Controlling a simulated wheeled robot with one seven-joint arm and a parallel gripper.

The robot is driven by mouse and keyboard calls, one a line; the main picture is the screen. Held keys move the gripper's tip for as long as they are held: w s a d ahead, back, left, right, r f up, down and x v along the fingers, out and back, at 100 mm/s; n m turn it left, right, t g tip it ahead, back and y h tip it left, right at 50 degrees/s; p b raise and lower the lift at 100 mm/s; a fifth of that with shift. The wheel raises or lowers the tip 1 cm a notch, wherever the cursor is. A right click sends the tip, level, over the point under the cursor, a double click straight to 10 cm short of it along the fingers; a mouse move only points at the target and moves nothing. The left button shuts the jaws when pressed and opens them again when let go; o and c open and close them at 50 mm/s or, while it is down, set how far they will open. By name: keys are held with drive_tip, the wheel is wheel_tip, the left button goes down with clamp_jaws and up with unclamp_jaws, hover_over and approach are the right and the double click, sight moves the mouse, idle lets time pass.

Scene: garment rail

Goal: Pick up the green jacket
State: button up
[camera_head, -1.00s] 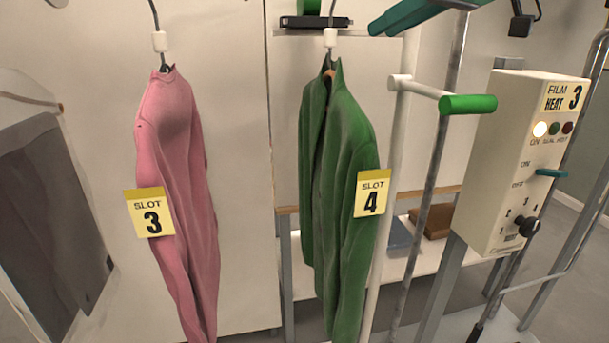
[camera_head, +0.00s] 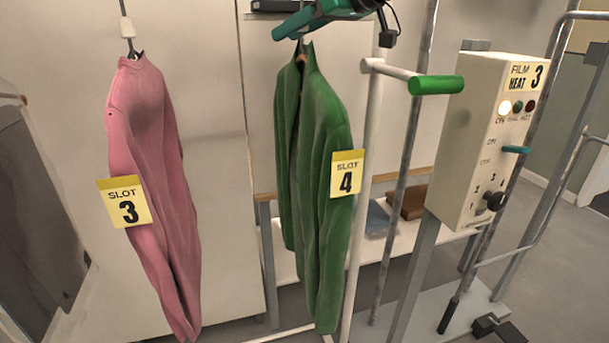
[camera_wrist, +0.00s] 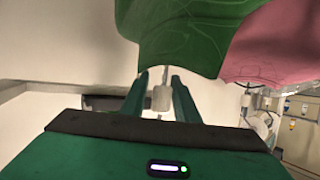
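The green jacket (camera_head: 318,170) hangs upright on its hanger in the head view, with a yellow "SLOT 4" tag (camera_head: 346,173) in front of it. My gripper (camera_head: 290,27) is at its hanger hook, just above the collar. In the wrist view the jacket (camera_wrist: 180,30) fills the top. There, the white block (camera_wrist: 162,97) on the hook stands between the two green fingers of my gripper (camera_wrist: 160,80). Narrow gaps show beside the hook at the fingertips, so the fingers look open around it. In the head view, my gripper hides the block.
A pink jacket (camera_head: 150,180) with a "SLOT 3" tag (camera_head: 124,202) hangs to the left. A white post with a green-ended bar (camera_head: 436,85) stands close on the right. Farther right is a control box (camera_head: 490,140). A dark garment hangs at the left edge.

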drive_tip(key=shift+w+a+f, duration=0.25)
drive_tip(key=shift+w+a, duration=0.15)
drive_tip(key=shift+a, duration=0.1)
drive_tip(key=shift+c, duration=0.7)
clamp_jaws()
idle(0.4)
